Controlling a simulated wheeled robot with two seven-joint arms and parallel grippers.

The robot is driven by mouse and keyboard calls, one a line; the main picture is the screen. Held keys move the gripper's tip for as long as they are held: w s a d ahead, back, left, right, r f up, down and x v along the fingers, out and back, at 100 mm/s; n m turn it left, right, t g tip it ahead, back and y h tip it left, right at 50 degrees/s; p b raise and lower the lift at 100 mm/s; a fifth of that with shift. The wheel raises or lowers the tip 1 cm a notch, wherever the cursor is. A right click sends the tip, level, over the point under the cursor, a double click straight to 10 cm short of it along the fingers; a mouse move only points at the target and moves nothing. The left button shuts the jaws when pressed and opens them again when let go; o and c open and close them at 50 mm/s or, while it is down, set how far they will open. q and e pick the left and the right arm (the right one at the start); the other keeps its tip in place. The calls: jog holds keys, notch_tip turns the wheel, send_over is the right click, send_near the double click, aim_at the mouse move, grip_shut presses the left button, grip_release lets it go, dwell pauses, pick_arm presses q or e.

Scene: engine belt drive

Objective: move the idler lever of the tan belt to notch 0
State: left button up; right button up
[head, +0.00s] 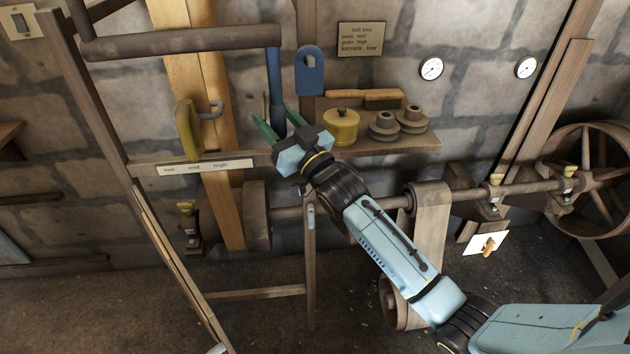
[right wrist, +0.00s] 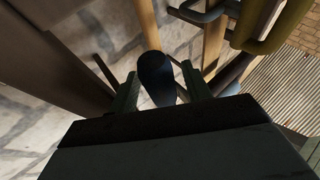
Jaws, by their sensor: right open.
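A yellow-tan belt (head: 215,110) runs upright at the left, behind the wooden frame. A greyer tan belt (head: 432,225) hangs over a pulley right of centre. A small white plate with an orange-brown knob (head: 487,251) is at the lower right; I cannot tell whether it is the idler lever, and no notch numbers are readable. My right gripper (head: 278,122) is open, its fingers on either side of a blue handle (head: 275,75) hanging from a brown bar. In the right wrist view the handle's dark blue end (right wrist: 157,80) shows between the fingers, with no clear contact. My left gripper is out of view.
A shelf (head: 395,145) holds a yellow pot (head: 341,127), a brush (head: 375,98) and brown stepped pulleys (head: 384,127). A shaft (head: 385,203) crosses behind my right arm. A large wheel (head: 590,180) stands far right.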

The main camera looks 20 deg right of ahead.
jog(key=s+d+r+m+g+h+p, duration=0.15)
jog(key=s+p, duration=0.35)
jog(key=s, duration=0.5)
jog(key=s+m+g+h+p, duration=0.15)
jog(key=s+p, duration=0.25)
jog(key=s, duration=0.6)
jog(key=d+f+g+h, duration=0.1)
jog(key=d+f+g, duration=0.1)
jog(key=f, duration=1.2)
jog(key=s+d+f+g+h, duration=0.1)
jog(key=f+g, duration=0.3)
jog(key=f, duration=1)
jog(key=shift+s+d+f+g+b, duration=0.2)
jog(key=shift+d+f+g+b, duration=0.15)
jog(key=shift+d, duration=0.1)
